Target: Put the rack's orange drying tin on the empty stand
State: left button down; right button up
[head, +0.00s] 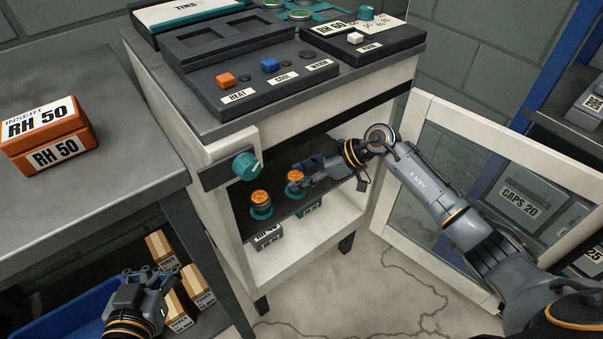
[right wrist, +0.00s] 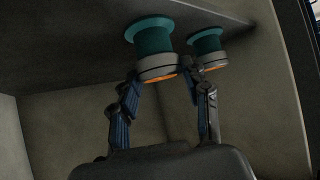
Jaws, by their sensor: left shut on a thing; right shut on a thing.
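Two tins with orange tops and grey rims stand on teal stands inside the open cabinet. My right gripper (head: 301,184) reaches in from the right and is shut on the right-hand orange tin (head: 294,176). In the right wrist view, which is upside down, the fingers (right wrist: 160,74) close around the nearer tin (right wrist: 157,66) on its teal stand (right wrist: 150,36). The other orange tin (head: 260,196) sits on its own teal stand (head: 261,211). No empty stand is clear in view. My left gripper (head: 142,287) is low at the left; what it holds is hidden.
The glazed cabinet door (head: 490,185) stands open to the right. An orange RH 50 box (head: 48,137) sits on the left table (head: 140,176). Small cartons (head: 197,284) and a blue bin (head: 50,318) are beneath. A control panel (head: 245,75) tops the cabinet.

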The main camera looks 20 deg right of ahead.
jog(key=o, duration=1.2)
jog(key=shift+d+r, duration=0.1)
jog(key=v, duration=1.1)
jog(key=shift+s+d+r, duration=0.2)
jog(key=shift+d+r, duration=0.05)
jog(key=shift+d, duration=0.05)
